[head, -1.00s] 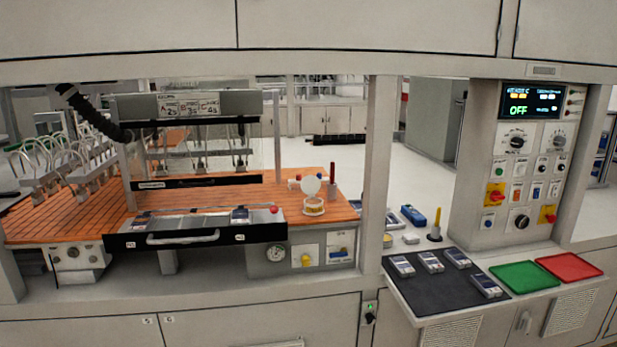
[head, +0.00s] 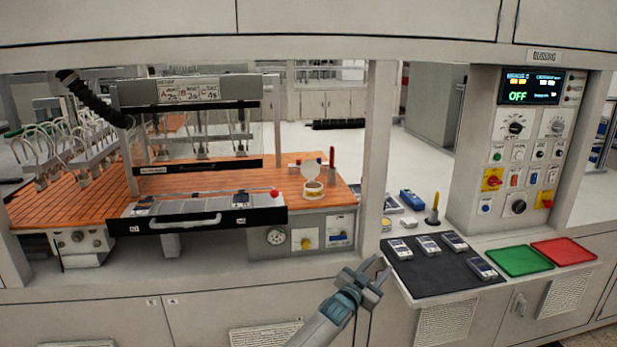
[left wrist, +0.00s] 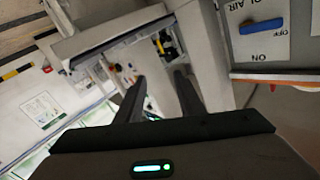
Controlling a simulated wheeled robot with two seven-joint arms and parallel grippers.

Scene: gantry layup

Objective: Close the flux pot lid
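The flux pot (head: 313,190) is a small round pale pot on the wooden deck, right of the black-fronted drawer. Its round white lid (head: 310,170) stands up, open, at the back of the pot. My left gripper (head: 376,272) is in front of the bench, below and to the right of the pot and well apart from it. Its two fingers are spread with nothing between them. In the left wrist view the fingers (left wrist: 158,95) are also apart and empty. My right gripper is in neither view.
A pillar (head: 376,150) rises right of the pot. A black mat (head: 425,266) with several devices lies right of my gripper.

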